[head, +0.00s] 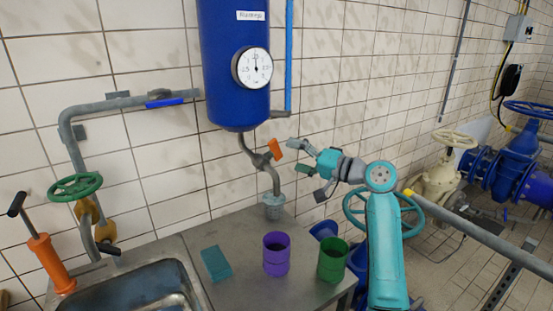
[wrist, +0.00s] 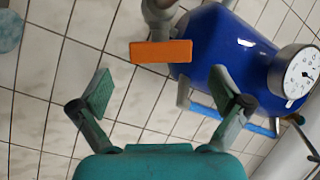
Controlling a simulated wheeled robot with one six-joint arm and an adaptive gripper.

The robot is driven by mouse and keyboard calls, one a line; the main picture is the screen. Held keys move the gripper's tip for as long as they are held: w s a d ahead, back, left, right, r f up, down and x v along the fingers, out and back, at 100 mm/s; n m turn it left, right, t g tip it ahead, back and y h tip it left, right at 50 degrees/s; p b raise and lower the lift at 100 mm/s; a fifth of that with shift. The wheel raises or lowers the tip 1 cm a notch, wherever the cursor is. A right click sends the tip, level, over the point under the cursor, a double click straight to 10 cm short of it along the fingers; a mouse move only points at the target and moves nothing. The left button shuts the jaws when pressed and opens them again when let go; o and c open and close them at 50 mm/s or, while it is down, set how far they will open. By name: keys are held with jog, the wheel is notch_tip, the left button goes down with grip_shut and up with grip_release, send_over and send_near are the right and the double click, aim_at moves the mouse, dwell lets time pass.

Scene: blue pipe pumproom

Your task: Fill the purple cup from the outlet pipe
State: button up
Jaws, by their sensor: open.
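The purple cup (head: 276,254) stands upright on the metal counter, a little in front of the outlet pipe's end (head: 273,207). The outlet pipe (head: 275,182) bends down from the blue tank (head: 234,65) and has an orange valve handle (head: 276,150). My gripper (head: 300,158) is open and empty, just right of the handle. In the wrist view, the orange handle (wrist: 160,51) lies beyond the open fingertips (wrist: 165,88), apart from them. The cup does not show in the wrist view, and its inside is dark in the head view.
A green cup (head: 332,260) stands right of the purple cup, and a teal block (head: 215,263) lies to its left. A sink (head: 135,287) is at the lower left, near a green valve wheel (head: 75,187). A round gauge (head: 252,67) is on the tank. A grey rail (head: 480,237) runs at right.

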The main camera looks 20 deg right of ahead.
aim_at(277, 151)
jog(key=shift+x, duration=2.95)
jog(key=c, duration=1)
